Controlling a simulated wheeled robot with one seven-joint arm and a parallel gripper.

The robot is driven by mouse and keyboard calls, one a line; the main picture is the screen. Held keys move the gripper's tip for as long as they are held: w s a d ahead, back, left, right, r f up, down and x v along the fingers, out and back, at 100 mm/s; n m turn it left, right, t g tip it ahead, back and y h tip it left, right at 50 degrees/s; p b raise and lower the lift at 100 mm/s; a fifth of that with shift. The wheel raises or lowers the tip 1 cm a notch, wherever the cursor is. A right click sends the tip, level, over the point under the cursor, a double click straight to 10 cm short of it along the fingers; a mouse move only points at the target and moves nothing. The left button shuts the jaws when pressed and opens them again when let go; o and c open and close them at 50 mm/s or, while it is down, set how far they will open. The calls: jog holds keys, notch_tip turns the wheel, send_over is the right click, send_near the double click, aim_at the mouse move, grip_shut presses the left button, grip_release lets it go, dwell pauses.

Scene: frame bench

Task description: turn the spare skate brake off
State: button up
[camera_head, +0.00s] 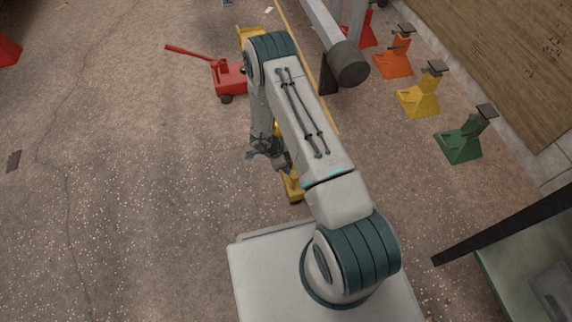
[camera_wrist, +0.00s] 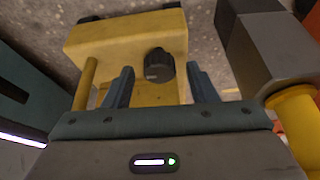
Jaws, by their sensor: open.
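A yellow block-shaped body, which looks like the skate brake (camera_wrist: 110,40), fills the upper middle of the wrist view. A dark round knob (camera_wrist: 158,65) with a pale mark stands on its face. My gripper (camera_wrist: 161,78) is open, with one blue-grey finger on each side of the knob. Gaps show between the fingers and the knob, and I see no contact. In the head view my gripper (camera_head: 266,150) is low beside my arm, partly hidden, near a yellow piece (camera_head: 293,188). I cannot tell from there which yellow part it faces.
A grey beam (camera_wrist: 265,50) and a yellow post (camera_wrist: 298,110) stand close on the right in the wrist view. A red jack (camera_head: 229,78) and red, orange, yellow and green stands (camera_head: 461,143) are on the floor. The left floor is mostly clear.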

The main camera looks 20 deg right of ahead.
jog(key=c, duration=1)
jog(key=shift+m+p, duration=0.35)
jog(key=shift+m, duration=0.05)
jog(key=shift+r+m+g+p, duration=0.1)
jog(key=shift+m+g+p, duration=0.5)
jog(key=shift+m, duration=0.3)
jog(key=m, duration=0.1)
jog(key=m+g+y+p, duration=0.1)
jog(key=m, duration=0.1)
jog(key=shift+w+d+m, duration=0.1)
jog(key=shift+w+m, duration=0.1)
jog(key=shift+m, duration=0.1)
jog(key=m+y, duration=0.1)
jog(key=m, duration=0.2)
jog(key=m+g+p, duration=0.1)
jog(key=m, duration=0.2)
jog(key=shift+w+d+g+y, duration=0.1)
jog(key=shift+g+y, duration=0.2)
jog(key=shift+y, duration=0.1)
jog(key=shift+m, duration=0.3)
